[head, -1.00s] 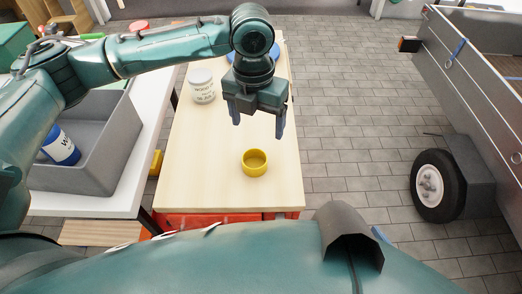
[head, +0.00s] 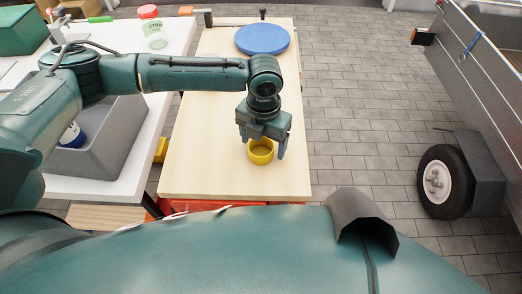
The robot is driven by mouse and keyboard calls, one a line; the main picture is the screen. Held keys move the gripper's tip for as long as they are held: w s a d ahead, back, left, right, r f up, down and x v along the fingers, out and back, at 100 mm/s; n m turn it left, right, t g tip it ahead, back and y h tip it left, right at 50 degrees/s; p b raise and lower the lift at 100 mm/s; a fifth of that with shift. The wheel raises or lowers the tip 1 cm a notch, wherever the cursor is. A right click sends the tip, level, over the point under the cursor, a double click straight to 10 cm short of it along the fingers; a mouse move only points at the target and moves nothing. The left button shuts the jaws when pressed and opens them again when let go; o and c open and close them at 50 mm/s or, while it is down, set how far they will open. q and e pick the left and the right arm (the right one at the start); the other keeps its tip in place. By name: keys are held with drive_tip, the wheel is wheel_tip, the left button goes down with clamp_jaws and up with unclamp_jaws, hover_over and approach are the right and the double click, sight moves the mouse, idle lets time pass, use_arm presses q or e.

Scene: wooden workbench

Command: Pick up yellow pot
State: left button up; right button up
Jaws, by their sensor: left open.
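The yellow pot (head: 261,158) is a small round open pot standing upright on the wooden workbench (head: 205,160), near its front right part. My left gripper (head: 265,150) points down right at the pot, with one finger in front of its right side and the other at its upper left. The gripper is open, and its body hides the pot's back edge. I cannot tell whether the fingers touch the pot. My right gripper is not in view.
A blue round disc (head: 262,39) lies at the bench's far end. A grey bin (head: 105,150) with a blue-and-white container stands on the white table (head: 179,38) at left. A trailer with a wheel (head: 445,182) stands at right beyond clear floor.

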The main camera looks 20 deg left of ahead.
use_arm(q)
drive_tip(key=shift+f, duration=0.45)
drive_tip(key=c, duration=1)
